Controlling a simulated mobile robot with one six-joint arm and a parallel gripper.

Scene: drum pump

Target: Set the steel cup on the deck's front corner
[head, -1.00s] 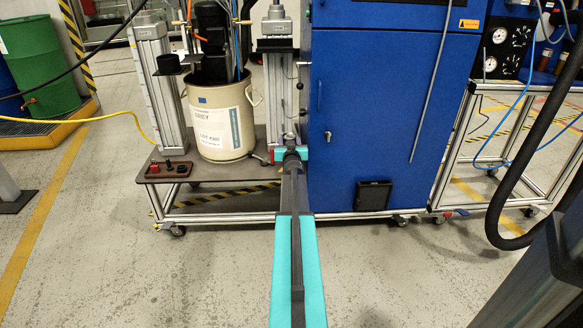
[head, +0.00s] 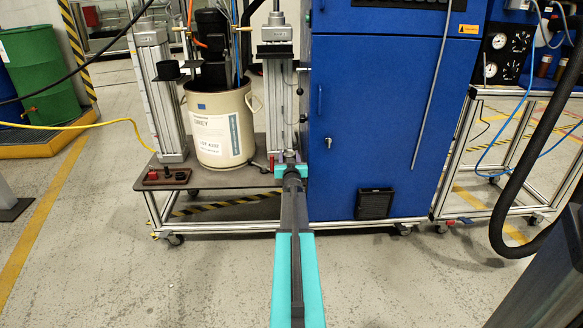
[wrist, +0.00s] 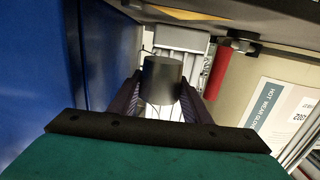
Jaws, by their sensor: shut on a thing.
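My gripper (head: 291,160) is at the right end of the deck, close to the blue cabinet, with my arm reaching forward to it. In the wrist view my gripper (wrist: 160,98) is shut on a dark grey cylinder, which I take for the steel cup (wrist: 162,78); its sides are between the two fingers. In the head view the cup is too small and hidden to make out. The deck (head: 238,179) is the dark top of a wheeled frame. Its front left corner (head: 139,185) shows beside a control box.
A brown control box (head: 166,176) with red buttons sits near that corner. A cream drum (head: 221,125) with a label stands behind it, between two pump columns. The blue cabinet (head: 380,110) stands close on the right. Bare deck lies in front of the drum.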

